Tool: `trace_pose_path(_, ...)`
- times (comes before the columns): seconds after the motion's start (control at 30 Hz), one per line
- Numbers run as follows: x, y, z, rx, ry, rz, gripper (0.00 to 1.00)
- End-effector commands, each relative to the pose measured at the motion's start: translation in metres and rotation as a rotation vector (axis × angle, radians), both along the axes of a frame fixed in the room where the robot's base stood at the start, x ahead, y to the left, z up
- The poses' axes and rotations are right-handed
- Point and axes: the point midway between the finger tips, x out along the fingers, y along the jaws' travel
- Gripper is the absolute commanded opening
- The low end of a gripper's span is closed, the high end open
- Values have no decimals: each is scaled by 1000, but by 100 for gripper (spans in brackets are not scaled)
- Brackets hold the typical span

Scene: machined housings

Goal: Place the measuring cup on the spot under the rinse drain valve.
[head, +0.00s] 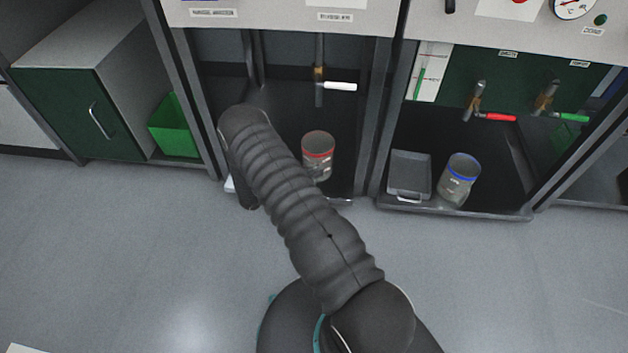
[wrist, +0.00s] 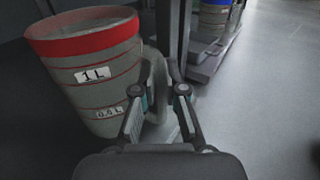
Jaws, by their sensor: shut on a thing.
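The measuring cup (head: 318,158) is clear with a red rim and is upright in the middle bay. In the wrist view the cup (wrist: 90,75) shows 1 L and 0.5 L labels and red lines. My gripper (wrist: 160,108) is shut on its handle, at the cup's right side in that view. In the head view my arm hides the gripper. A valve with a white lever (head: 340,86) hangs from a pipe above and behind the cup. Whether the cup touches the bay floor, I cannot tell.
The right bay holds a blue-rimmed cup (head: 459,180), a grey tray (head: 409,174), a red-lever valve (head: 495,118) and a green-lever valve (head: 568,117). Dark posts (head: 385,115) flank the bays. A green bin (head: 175,127) stands left. The grey floor in front is clear.

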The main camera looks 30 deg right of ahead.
Motion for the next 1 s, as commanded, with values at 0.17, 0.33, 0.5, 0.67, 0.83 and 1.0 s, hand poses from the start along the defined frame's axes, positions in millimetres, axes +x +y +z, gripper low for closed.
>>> trace_pose_path(0.17,0,0,-14,-1,0,1,0)
trace_pose_path(0.33,0,0,-36,-1,0,2,0)
trace_pose_path(0.5,1,0,-39,-1,-1,2,0)
trace_pose_path(0.67,0,0,-40,-1,-1,2,0)
trace_pose_path(0.83,0,0,-42,0,-1,2,20)
trace_pose_path(1.0,0,0,-42,0,-1,2,35)
